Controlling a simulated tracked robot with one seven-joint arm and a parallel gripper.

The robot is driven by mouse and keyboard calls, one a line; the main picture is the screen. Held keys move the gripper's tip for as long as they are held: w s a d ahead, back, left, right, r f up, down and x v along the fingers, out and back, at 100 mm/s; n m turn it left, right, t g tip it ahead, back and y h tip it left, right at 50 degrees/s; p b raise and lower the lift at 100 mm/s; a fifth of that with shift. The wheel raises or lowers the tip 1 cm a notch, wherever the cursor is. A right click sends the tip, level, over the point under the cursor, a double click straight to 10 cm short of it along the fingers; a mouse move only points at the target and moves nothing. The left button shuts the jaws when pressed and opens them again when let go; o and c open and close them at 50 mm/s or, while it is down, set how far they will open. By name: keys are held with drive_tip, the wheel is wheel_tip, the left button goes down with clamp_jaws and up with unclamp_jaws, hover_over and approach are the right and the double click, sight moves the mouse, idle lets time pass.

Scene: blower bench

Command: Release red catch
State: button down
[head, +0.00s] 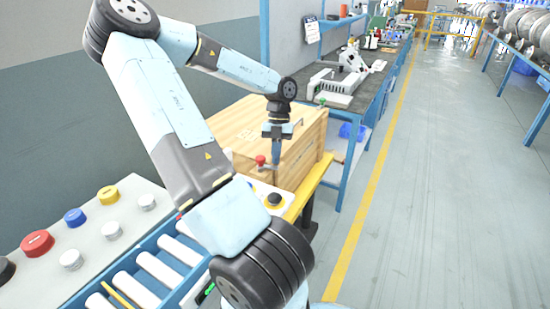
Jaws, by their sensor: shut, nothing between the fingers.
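A small red knob (261,160), which looks like the red catch, shows at the near face of a wooden crate (303,155). My gripper (276,160) points down just right of the red knob, in front of the crate. Its fingers are shut and hold nothing. A small gap shows between the fingers and the knob in the picture. I cannot tell their difference in depth. The knob's lower mounting is too small to make out.
A grey panel (140,190) with red, blue, yellow and white buttons stands at left, beside a conveyor with white rollers (160,270). A workbench (362,97) stands behind. The floor at right is clear.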

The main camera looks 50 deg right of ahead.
drive_tip(key=d, duration=0.2)
drive_tip(key=w+d, duration=0.1)
drive_tip(key=shift+r, duration=0.25)
drive_tip(key=s+v, duration=0.1)
drive_tip(key=v, duration=0.8)
drive_tip(key=shift+r, duration=0.25)
drive_tip(key=shift+d, duration=0.1)
